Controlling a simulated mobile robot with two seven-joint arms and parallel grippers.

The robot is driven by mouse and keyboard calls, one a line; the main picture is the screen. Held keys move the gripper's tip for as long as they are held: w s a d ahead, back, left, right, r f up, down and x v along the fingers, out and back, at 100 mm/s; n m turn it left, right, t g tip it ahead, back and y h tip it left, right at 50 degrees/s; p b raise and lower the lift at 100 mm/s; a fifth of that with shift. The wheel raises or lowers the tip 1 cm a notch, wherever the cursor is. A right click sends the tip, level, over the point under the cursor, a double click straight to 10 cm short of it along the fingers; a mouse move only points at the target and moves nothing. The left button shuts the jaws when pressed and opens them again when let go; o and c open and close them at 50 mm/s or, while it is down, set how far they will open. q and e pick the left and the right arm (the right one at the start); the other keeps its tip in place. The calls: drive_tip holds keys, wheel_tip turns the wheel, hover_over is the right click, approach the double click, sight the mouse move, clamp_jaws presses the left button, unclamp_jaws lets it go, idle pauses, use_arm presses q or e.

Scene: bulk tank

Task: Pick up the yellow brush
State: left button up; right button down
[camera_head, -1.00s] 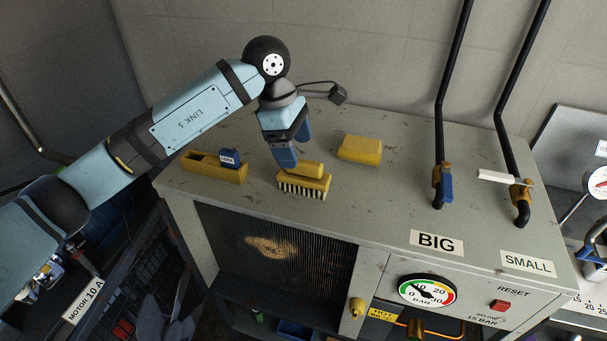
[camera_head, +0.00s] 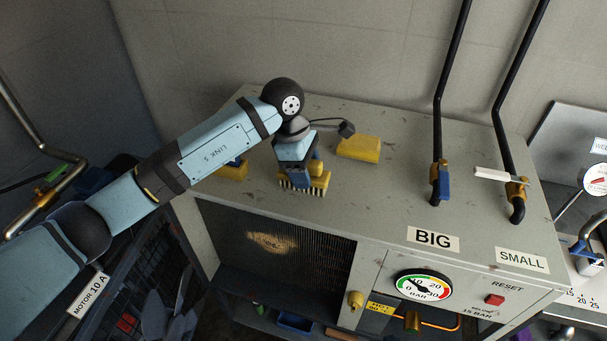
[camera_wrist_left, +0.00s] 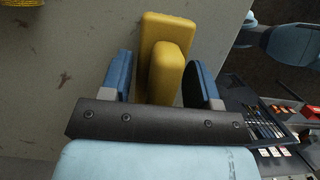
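The yellow brush (camera_head: 320,184) lies bristles down on top of the grey cabinet (camera_head: 400,190), near its front edge. My left gripper (camera_head: 304,172) is lowered over it from above and covers part of it. In the left wrist view the brush's raised yellow grip (camera_wrist_left: 170,68) stands between the two blue fingers of the left gripper (camera_wrist_left: 161,82). The fingers are apart, with a visible gap on the left side of the grip and a smaller one on the right. My right gripper is not in view.
A yellow block (camera_head: 358,148) lies behind and right of the brush. A yellow holder (camera_head: 233,172) to the left is partly hidden by my left arm. Black pipes with a blue-handled valve (camera_head: 441,188) and a white-handled valve (camera_head: 495,175) rise at the right. The cabinet top between is clear.

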use_arm(q)
drive_tip(key=c, duration=0.6)
drive_tip(key=shift+o, duration=0.2)
drive_tip(key=shift+r, duration=0.45)
wheel_tip(320, 180, up, 19)
drive_tip(key=b, duration=0.3)
drive_tip(key=shift+o, duration=0.8)
drive_tip(key=shift+c, duration=0.2)
